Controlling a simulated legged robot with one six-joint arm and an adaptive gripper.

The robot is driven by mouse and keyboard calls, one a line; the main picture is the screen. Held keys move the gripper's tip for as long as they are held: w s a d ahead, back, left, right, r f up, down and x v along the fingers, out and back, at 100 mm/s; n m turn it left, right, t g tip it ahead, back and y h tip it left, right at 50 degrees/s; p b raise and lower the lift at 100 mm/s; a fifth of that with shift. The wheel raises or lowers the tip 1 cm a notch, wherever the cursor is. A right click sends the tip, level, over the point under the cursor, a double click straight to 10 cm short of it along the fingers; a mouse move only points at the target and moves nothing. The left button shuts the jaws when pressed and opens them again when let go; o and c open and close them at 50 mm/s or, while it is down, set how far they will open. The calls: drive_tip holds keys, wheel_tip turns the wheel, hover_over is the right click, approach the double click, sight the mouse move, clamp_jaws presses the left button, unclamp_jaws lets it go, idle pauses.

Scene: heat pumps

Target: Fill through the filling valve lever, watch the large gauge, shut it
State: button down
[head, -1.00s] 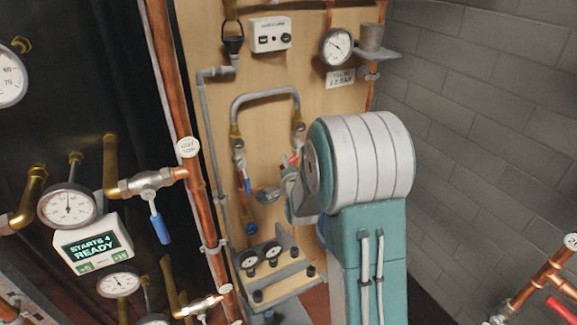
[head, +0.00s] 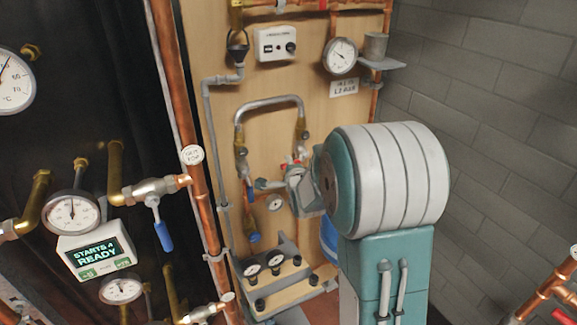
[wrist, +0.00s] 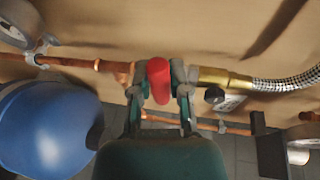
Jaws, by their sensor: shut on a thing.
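In the wrist view, my gripper (wrist: 160,88) is shut on a red lever (wrist: 158,82), with one finger on each side of it. I take this to be the filling valve lever. It sits on a copper pipe line beside a brass coupling. In the head view my gripper (head: 290,176) is at the wooden board, partly hidden by my arm; a little red shows at it. A round white gauge (head: 341,56) hangs high on the board above a small sign (head: 344,86). Its needle is visible, but the reading is too small to tell.
A braided hose (wrist: 286,84) runs right from the brass coupling. A blue rounded vessel (wrist: 45,130) is close at left in the wrist view. A block wall (head: 500,130) stands right.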

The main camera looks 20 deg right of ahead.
drive_tip(key=shift+r, duration=0.1)
drive_tip(key=c, duration=0.6)
unclamp_jaws()
drive_tip(key=v, duration=1.1)
drive_tip(key=shift+s+a, duration=0.15)
drive_tip(key=shift+s, duration=0.25)
